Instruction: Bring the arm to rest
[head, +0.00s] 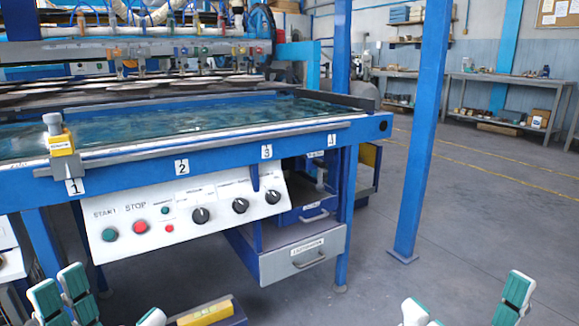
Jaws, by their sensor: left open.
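My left gripper (113,308) is at the bottom left of the head view. Its white fingers with teal pads stand apart, with nothing seen between them. My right gripper (465,305) is at the bottom right, low in the picture. Its two visible fingers are spread apart with bare floor between them. The rest of both grippers is cut off by the lower edge. Both grippers appear in front of the blue plate dryer (225,160), with no contact visible.
The dryer's control panel (190,216) has knobs and buttons. A grey drawer (303,257) is below its right end. A yellow block (206,314) lies at the bottom centre. A blue post (424,130) stands on the right. Open floor (490,220) lies beyond it, before workbenches (505,97).

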